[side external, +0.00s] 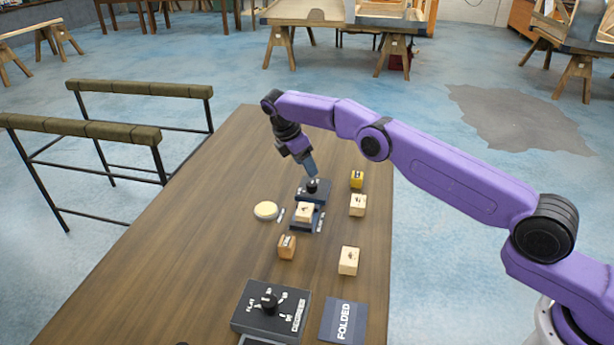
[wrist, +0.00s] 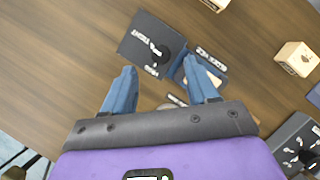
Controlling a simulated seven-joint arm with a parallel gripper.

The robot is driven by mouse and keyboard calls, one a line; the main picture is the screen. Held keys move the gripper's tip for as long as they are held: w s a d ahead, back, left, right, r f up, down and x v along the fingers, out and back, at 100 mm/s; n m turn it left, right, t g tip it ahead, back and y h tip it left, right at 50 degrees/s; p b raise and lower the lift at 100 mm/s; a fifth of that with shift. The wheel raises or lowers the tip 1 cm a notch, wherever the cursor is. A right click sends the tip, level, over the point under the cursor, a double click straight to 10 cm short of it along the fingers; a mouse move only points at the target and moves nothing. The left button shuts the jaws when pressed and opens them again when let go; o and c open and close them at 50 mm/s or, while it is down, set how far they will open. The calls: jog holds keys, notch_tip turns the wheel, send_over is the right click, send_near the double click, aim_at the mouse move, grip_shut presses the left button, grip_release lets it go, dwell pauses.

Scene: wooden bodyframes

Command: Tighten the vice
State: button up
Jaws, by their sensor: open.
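The vice (side external: 297,222) appears as a small dark blue-grey fixture in the middle of the table, with a pale wooden block (side external: 305,211) in it. A dark box with a round black knob (side external: 313,186) adjoins it on the far side. In the wrist view the knob (wrist: 160,54) stands on its dark labelled panel (wrist: 140,36), and the vice is partly hidden behind my right finger. Whether its jaws touch the block cannot be told. My gripper (side external: 311,167) is above the knob, with blue fingers spread and empty. The fingers (wrist: 160,85) show apart in the wrist view.
Loose wooden blocks stand nearby: a yellow one (side external: 356,180), pale ones (side external: 357,205) (side external: 348,261) and a tan one (side external: 287,247). A cream disc (side external: 265,210) lies left. A larger knob box (side external: 250,315) and a FOLDED panel (side external: 343,320) are nearer. The table's left side is clear.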

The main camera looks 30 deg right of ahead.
jog(key=shift+r, duration=2.05)
jog(key=m+t+y, duration=0.4)
jog(key=m+t, duration=0.1)
jog(key=m, duration=1.3)
send_near(312, 184)
jog(key=x, duration=0.8)
jog(key=shift+w+d+f, duration=0.1)
jog(key=shift+w+f, duration=0.1)
jog(key=c, duration=1.1)
